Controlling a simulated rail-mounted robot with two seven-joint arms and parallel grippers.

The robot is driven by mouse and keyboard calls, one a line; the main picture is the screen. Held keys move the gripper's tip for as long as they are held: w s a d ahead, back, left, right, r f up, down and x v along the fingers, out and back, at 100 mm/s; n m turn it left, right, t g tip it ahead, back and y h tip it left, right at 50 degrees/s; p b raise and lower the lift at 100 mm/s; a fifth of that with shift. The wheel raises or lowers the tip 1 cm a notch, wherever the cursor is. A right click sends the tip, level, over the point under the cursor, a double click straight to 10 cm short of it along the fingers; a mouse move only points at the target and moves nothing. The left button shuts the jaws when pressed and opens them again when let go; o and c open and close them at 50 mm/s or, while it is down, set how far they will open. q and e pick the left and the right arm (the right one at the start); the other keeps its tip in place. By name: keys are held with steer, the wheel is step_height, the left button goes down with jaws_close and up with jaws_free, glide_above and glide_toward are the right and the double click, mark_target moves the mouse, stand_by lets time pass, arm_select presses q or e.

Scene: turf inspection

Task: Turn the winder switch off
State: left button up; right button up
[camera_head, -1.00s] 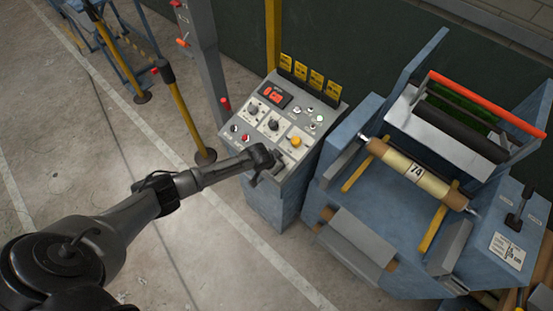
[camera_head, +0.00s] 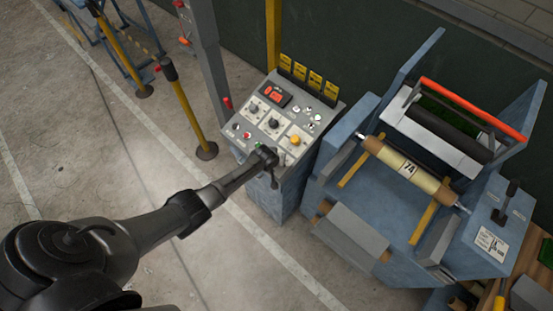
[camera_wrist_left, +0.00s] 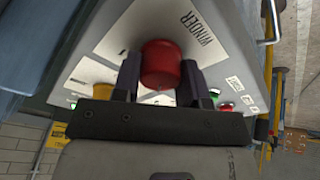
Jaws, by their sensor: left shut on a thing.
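In the left wrist view a round red knob (camera_wrist_left: 160,63) stands on a pale plate beside the printed word WINDER (camera_wrist_left: 198,32). The two dark fingers of my left gripper (camera_wrist_left: 160,75) sit on either side of the knob, shut on it. In the head view my left gripper (camera_head: 267,160) is at the lower front part of the sloped control panel (camera_head: 252,144) and hides the red knob. The knob's pointer and setting cannot be made out. My right gripper is in neither view.
The panel also carries a yellow knob (camera_head: 295,140), dark knobs (camera_head: 274,124) and a red display (camera_head: 274,95). A blue machine with a roll marked 74 (camera_head: 408,169) stands close on the right. A yellow post (camera_head: 190,115) stands left of the panel.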

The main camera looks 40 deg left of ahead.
arm_select(q)
steer(key=shift+n, duration=0.3)
stand_by(0.4)
steer(key=o, duration=0.9)
steer(key=shift+r, duration=0.1)
steer(key=shift+s+r+p, duration=0.2)
steer(key=shift+r+p, duration=0.1)
steer(key=shift+r, duration=0.15)
steer(key=p+v, duration=0.1)
steer(key=v, duration=1.1)
steer(key=shift+s+d+r, duration=0.1)
steer(key=shift+s+r, duration=0.05)
steer(key=shift+r, duration=0.1)
